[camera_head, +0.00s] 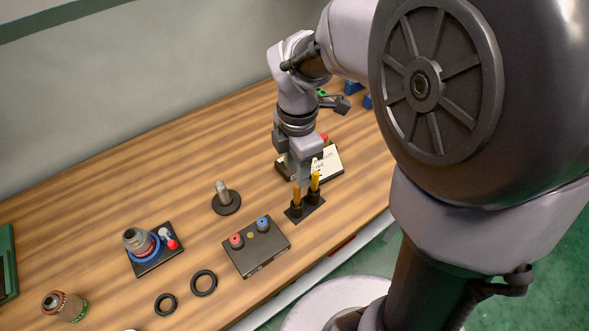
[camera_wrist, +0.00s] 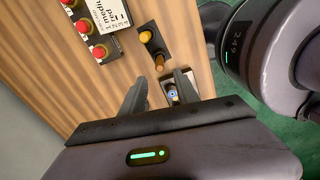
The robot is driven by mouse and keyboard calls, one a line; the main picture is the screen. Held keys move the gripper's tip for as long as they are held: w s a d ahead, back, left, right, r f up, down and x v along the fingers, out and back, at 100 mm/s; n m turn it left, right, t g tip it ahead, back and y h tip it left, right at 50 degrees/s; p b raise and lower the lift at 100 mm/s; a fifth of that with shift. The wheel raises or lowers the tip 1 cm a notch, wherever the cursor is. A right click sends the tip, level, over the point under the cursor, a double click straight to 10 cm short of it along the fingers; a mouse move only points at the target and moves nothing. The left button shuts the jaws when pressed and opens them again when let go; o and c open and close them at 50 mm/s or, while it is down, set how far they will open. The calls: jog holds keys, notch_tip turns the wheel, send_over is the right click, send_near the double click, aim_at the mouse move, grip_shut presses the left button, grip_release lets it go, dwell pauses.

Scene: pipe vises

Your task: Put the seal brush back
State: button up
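Two brushes with orange-yellow handles stand upright in the dark cups of a small black holder (camera_head: 318,207) on the wooden bench: a left brush (camera_head: 297,191) and a right brush (camera_head: 314,181). My gripper (camera_head: 301,176) is directly above the holder, pointing down, its tips close to the left brush handle. In the wrist view my gripper (camera_wrist: 160,82) has its two fingers apart with nothing clamped between them. There a yellow-topped brush (camera_wrist: 145,37) and an orange-brown handle (camera_wrist: 159,62) show just beyond the fingertips. Neither view shows bristles or which brush is the seal brush.
A printed card (camera_head: 326,163) stands behind the holder, near red buttons (camera_wrist: 100,51). A dark box (camera_head: 262,254) with red and blue knobs is left of the holder. An upright peg (camera_head: 224,195), a blue-ringed fitting (camera_head: 140,242) and black rings (camera_head: 203,283) lie farther left.

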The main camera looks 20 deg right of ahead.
jog(key=shift+r, duration=0.75)
jog(key=s+a+r+m+t, duration=0.1)
jog(key=s+r+m+t, duration=0.1)
jog(key=m, duration=0.6)
jog(key=s+a+r+m+t+y, duration=0.1)
jog(key=s+r+m+t, duration=0.1)
jog(key=s+r+m, duration=0.2)
jog(key=s+a+r+m+t+y, duration=0.1)
jog(key=s+r+m, duration=0.2)
jog(key=m, duration=0.9)
jog(key=s, duration=0.3)
jog(key=shift+s+a+r+t, duration=0.3)
jog(key=shift+s+a+t, duration=0.1)
